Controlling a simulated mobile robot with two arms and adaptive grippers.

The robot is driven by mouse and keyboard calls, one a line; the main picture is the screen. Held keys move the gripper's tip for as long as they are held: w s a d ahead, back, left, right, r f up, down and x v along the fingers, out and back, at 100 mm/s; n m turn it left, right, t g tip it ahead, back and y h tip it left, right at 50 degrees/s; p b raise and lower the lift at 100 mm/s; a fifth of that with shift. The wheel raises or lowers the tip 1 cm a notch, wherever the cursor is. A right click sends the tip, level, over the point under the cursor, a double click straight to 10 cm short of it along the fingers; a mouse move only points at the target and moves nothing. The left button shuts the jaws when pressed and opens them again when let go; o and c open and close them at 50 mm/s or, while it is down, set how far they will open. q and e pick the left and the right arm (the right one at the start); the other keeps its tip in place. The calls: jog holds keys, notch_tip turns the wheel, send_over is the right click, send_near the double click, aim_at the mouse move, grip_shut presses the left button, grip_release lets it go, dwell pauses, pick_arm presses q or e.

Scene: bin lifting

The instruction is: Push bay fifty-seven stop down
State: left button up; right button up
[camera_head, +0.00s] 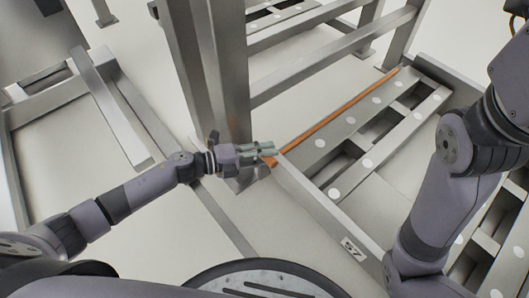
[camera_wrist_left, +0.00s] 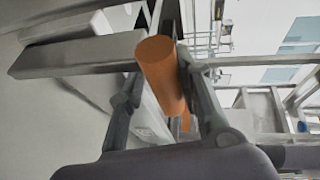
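The stop of bay fifty-seven is an orange bar (camera_head: 338,112) lying along the left side of the bay marked 57 (camera_head: 353,249). Its near end is beside my left gripper (camera_head: 268,149), at the foot of the grey post. In the left wrist view the round orange bar end (camera_wrist_left: 160,72) shows between the two fingers of my left gripper (camera_wrist_left: 160,62). The fingers stand apart on either side of it; I cannot tell whether either touches it. My right arm runs along the right side of the head view, and its gripper is outside the picture.
A thick grey upright post (camera_head: 225,80) stands right behind my left gripper. Grey rails (camera_head: 320,58) run above and behind the bay. The bay's slotted base (camera_head: 365,148) has white round spots. Pale floor (camera_head: 150,235) is open at lower left.

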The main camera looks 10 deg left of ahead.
pick_arm(q)
jog(key=o, duration=0.3)
jog(key=v, duration=1.2)
jog(key=shift+d, duration=0.1)
dwell(0.6)
